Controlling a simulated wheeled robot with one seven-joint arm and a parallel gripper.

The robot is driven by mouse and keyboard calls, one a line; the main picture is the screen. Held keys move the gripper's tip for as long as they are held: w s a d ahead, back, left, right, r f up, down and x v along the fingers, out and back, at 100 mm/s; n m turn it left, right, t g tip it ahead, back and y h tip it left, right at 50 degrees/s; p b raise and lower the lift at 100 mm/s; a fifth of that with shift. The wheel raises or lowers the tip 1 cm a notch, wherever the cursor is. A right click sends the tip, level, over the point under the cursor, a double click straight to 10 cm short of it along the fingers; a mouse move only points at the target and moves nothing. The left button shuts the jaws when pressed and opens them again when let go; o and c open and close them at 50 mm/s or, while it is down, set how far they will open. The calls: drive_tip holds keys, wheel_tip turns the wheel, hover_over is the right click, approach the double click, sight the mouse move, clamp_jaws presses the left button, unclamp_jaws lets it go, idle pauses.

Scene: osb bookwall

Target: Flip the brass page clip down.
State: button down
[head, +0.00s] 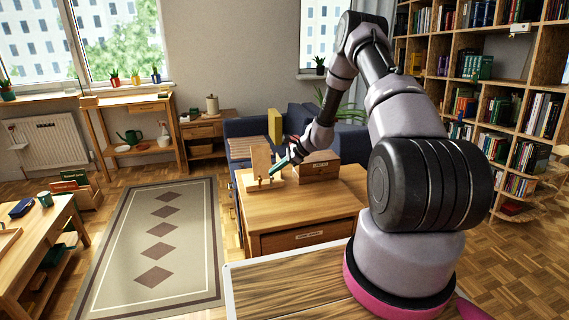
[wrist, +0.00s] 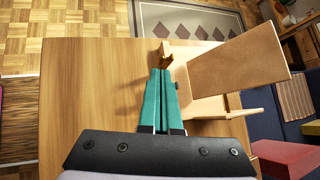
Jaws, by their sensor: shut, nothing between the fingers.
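The brass page clip (wrist: 167,60) is a small golden piece just beyond my fingertips in the wrist view, at the edge of a pale wooden stand. The stand has a tilted board (wrist: 235,62) to the right of the fingers; the board also shows in the head view (head: 261,158). My gripper (wrist: 162,72) has teal fingers, shut together and empty, with tips very close to the clip. I cannot tell whether they touch. In the head view my gripper (head: 272,172) is beside the stand, and the clip is too small to make out clearly.
The stand is on a wooden cabinet (head: 300,208) with a drawer. A brown labelled box (head: 318,168) stands right of the stand. The cabinet top left of my fingers (wrist: 90,90) is bare in the wrist view. A blue sofa (head: 240,128) is behind.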

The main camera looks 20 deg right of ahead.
sight(261, 179)
drive_tip(key=shift+x, duration=2.15)
drive_tip(key=shift+a+r, duration=0.1)
drive_tip(key=shift+a, duration=0.05)
drive_tip(key=shift+a+h, duration=0.1)
drive_tip(key=shift+h, duration=0.2)
